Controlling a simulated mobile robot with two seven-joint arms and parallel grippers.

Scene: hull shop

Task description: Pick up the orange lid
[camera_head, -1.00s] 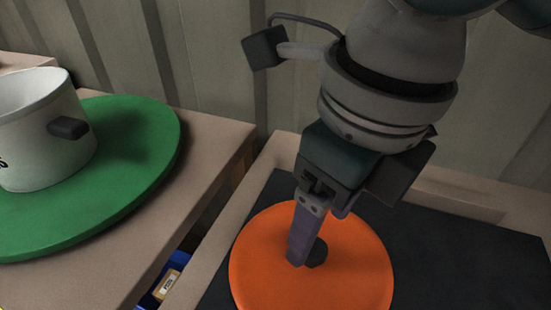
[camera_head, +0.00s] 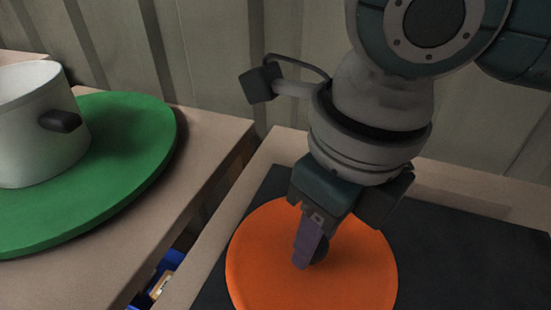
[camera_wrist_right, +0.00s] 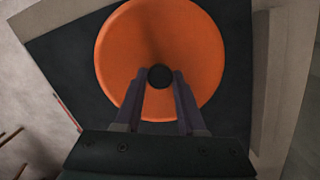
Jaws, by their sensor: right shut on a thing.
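The orange lid (camera_head: 350,270) is a round disc with a dark knob at its middle. It is over the black mat on the right-hand counter; I cannot tell whether it touches the mat. My right gripper (camera_head: 305,262) points down at the lid's middle and is shut on the dark knob (camera_head: 320,250). In the right wrist view the lid (camera_wrist_right: 195,60) fills the upper middle, with the knob (camera_wrist_right: 159,77) between the two fingertips (camera_wrist_right: 159,85). My left gripper is not in view.
A white pot (camera_head: 35,130) with a dark handle stands on a green round board (camera_head: 110,190) on the left counter. A gap with blue items (camera_head: 165,270) separates the counters. The black mat (camera_head: 460,265) has bare room on the right. A panelled wall stands behind.

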